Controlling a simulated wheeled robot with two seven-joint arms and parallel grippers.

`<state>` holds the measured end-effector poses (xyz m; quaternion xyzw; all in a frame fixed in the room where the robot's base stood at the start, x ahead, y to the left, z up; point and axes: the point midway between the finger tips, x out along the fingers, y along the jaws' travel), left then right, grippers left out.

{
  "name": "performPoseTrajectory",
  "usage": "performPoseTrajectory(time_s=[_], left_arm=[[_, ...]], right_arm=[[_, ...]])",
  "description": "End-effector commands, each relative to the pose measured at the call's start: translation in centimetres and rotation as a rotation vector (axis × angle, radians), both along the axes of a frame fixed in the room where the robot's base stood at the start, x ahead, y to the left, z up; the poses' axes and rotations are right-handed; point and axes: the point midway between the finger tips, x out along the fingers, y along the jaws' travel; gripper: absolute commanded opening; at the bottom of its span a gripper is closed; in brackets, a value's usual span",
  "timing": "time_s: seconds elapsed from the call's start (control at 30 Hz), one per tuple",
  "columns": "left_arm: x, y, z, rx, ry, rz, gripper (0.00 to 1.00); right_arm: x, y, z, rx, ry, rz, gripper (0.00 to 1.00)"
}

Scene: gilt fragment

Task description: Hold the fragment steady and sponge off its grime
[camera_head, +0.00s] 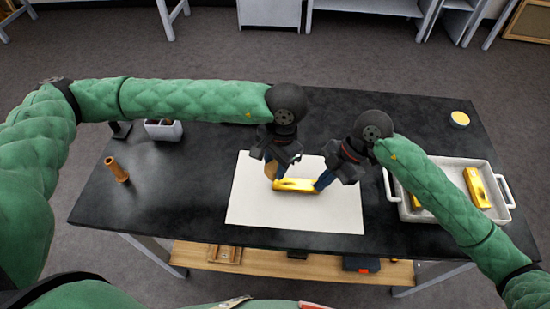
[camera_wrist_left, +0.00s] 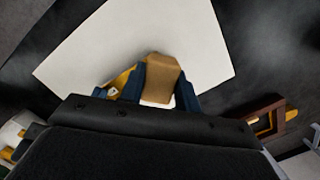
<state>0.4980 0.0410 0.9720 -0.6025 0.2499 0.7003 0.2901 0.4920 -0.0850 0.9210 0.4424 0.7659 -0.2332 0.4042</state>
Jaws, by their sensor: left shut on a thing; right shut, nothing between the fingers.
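The gilt fragment (camera_head: 297,186) is a shiny gold piece lying on a white sheet (camera_head: 345,215) in the middle of the black table. Part of it shows in the left wrist view (camera_wrist_left: 121,80). My left gripper (camera_head: 272,168) is shut on a tan sponge (camera_wrist_left: 163,80), held at the fragment's left end; I cannot tell whether it touches. My right gripper (camera_head: 325,181) is shut and empty, its blue fingertips down at the fragment's right end, seemingly against it. Any grime on the fragment is too small to make out.
A white tray (camera_head: 404,211) with gold pieces (camera_head: 477,188) stands at the right under my right arm. An orange-brown cylinder (camera_head: 117,170) and a grey-white holder (camera_head: 164,131) are at the left. A round yellow-topped dish (camera_head: 459,119) sits back right.

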Motion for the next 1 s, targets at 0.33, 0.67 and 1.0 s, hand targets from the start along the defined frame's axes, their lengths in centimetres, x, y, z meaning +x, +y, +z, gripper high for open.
performPoseTrajectory(time_s=[0.33, 0.67, 1.0], left_arm=[[0.0, 0.0, -3.3, 0.001, 0.001, 0.000, 0.14], [0.0, -2.3, -4.5, -0.002, 0.000, -0.001, 0.11], [0.1, -3.0, -4.7, 0.001, 0.000, 0.003, 0.11]], right_arm=[[0.0, -0.1, -0.2, -0.003, 0.003, 0.000, 0.00], [0.0, 0.0, -0.2, -0.003, 0.003, 0.000, 0.00], [0.0, 0.0, -0.3, -0.003, 0.003, 0.000, 0.00]])
